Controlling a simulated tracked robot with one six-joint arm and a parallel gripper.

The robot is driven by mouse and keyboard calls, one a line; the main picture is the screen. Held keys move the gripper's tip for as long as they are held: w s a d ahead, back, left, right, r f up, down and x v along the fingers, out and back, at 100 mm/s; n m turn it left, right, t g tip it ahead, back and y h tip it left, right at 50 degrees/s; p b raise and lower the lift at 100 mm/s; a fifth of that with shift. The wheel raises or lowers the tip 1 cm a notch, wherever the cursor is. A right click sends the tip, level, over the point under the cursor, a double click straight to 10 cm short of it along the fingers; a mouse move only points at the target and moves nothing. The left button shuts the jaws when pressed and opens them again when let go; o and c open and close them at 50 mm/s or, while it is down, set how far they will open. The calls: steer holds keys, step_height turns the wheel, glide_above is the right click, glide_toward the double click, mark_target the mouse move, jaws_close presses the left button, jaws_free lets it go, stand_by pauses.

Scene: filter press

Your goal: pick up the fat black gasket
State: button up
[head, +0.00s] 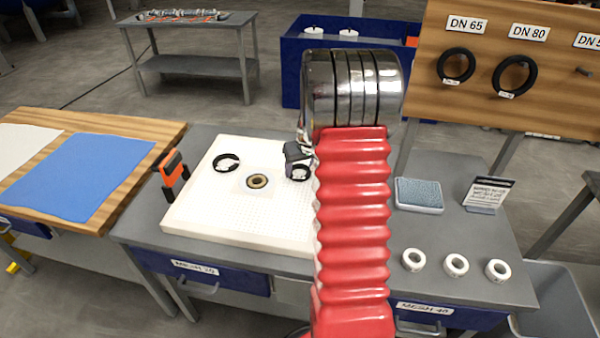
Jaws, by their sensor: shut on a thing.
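My gripper (299,168) shows only in part, at the left edge of my red-sleeved arm. It is shut on a small black gasket (300,180), over the right part of the white board (200,222). My arm hides much of the jaws, and I cannot tell whether the gasket touches the board. Another black gasket (217,162) lies at the board's upper left, with a pale patch on its lower edge. A brown ring (250,184) with a dark centre lies between the two, on a pale square.
An orange and black clamp-like thing (174,175) stands at the board's left edge. Right of my arm are a blue-grey pad (419,194), a sign card (488,192) and white rolls (456,265). Black rings (441,66) hang on the labelled wooden panel (570,103) behind.

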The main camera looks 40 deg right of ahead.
steer(key=shift+c, duration=0.9)
